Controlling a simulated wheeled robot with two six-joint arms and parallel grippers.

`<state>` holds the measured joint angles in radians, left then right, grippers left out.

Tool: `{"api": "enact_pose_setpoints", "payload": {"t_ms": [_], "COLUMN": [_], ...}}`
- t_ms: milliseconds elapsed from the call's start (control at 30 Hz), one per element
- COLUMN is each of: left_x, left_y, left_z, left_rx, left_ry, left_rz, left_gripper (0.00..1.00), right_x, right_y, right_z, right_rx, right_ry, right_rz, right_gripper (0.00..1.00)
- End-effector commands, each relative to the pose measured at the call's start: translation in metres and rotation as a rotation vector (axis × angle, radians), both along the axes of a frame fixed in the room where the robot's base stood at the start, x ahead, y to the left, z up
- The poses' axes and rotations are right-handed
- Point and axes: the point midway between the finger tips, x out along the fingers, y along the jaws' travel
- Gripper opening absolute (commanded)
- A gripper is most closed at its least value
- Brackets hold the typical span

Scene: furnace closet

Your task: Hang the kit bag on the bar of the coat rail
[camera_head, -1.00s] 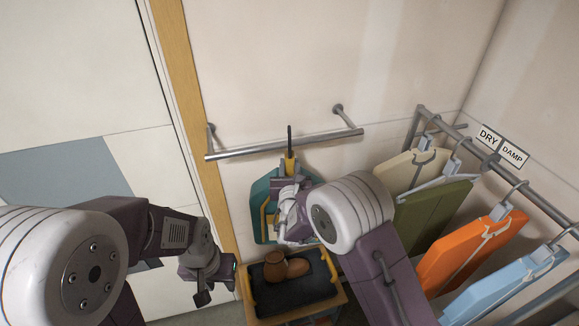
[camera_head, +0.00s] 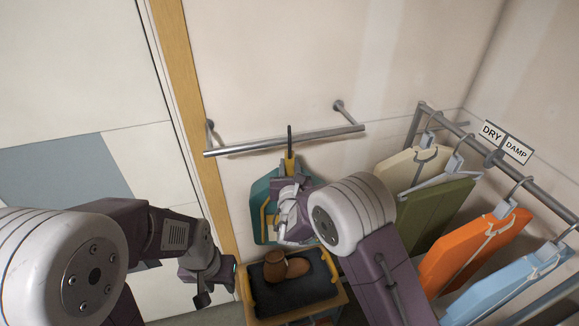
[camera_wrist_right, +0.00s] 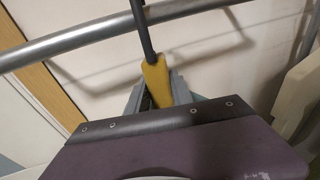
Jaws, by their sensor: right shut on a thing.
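The coat rail's bar (camera_head: 285,142) is a grey metal tube fixed to the wall; it also crosses the top of the right wrist view (camera_wrist_right: 110,30). The kit bag (camera_head: 262,205) is teal with yellow trim and hangs upright below the bar, partly hidden by my right arm. My right gripper (camera_head: 289,172) is shut on the bag's yellow neck (camera_wrist_right: 155,80), from which a dark hook rises. The hook's shaft overlaps the bar in both views; whether it touches the bar I cannot tell. My left gripper (camera_head: 203,295) is low at the left, away from the bag; its jaws are unclear.
A yellow-rimmed crate (camera_head: 256,312) with a dark top holds brown boots (camera_head: 285,266) below the bag. A wooden door frame (camera_head: 190,100) stands left.

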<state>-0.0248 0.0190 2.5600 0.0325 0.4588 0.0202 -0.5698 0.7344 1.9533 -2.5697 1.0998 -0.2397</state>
Motion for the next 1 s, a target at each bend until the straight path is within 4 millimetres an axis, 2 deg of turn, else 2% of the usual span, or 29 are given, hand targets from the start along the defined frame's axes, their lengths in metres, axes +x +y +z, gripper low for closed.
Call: {"api": "enact_pose_setpoints", "payload": {"t_ms": [1000], "left_x": [0.0], "left_y": [0.0], "left_z": [-0.023], "left_rx": [0.0], "left_ry": [0.0], "left_rz": [0.0], "left_gripper": [0.36], "right_x": [0.002], "right_y": [0.0], "right_z": [-0.016], "right_rx": [0.001], "right_ry": [-0.005], "right_rz": [0.0], "right_gripper": [0.0]}}
